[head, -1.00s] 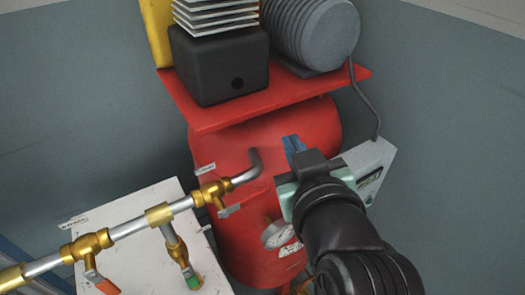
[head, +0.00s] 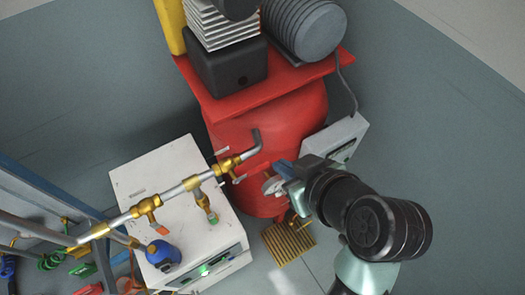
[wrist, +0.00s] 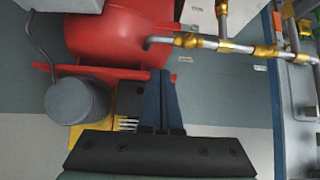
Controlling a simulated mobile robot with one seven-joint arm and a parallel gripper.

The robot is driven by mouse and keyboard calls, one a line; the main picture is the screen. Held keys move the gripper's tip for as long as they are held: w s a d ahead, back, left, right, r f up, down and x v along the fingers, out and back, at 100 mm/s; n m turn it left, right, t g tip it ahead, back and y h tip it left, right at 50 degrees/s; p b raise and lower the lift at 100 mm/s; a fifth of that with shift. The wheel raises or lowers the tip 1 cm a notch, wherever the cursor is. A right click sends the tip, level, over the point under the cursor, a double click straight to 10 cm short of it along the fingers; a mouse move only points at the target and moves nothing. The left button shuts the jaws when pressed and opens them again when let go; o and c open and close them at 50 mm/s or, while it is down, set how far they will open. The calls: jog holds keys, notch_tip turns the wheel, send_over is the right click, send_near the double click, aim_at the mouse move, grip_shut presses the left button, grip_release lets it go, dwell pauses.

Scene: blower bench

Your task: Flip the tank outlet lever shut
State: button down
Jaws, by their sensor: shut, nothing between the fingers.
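The red tank (head: 265,125) stands at the centre of the head view. A bent grey pipe leaves it and meets the brass outlet valve (head: 229,165). The valve's small grey lever (head: 239,179) hangs off the pipe line, angled down to the right. My gripper (head: 279,169) is shut and empty, right of the valve and lever and apart from them, in front of the tank. In the wrist view the shut blue fingers (wrist: 162,75) point toward the tank's edge. The brass valve (wrist: 187,40) lies beyond them to the right; its lever is not clear there.
The pipe runs left over a white cabinet (head: 155,175) with more valves, one with an orange handle and one with a green tip. A blue round part (head: 162,254) sits at the cabinet's front. A grey box (head: 337,138) is right of the tank. A gauge is partly behind my gripper.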

jog(key=shift+s+a+r, duration=0.1)
jog(key=shift+s+r, duration=0.1)
jog(key=shift+s, duration=0.2)
jog(key=shift+w, duration=0.1)
jog(key=p, duration=0.2)
send_over(263, 168)
jog(key=s, duration=0.2)
notch_tip(263, 168, down, 7)
notch_tip(263, 168, down, 3)
jog(key=shift+a+r+p, duration=0.1)
jog(key=shift+r+p, duration=0.05)
jog(key=shift+p, duration=0.2)
jog(key=shift+f, duration=0.7)
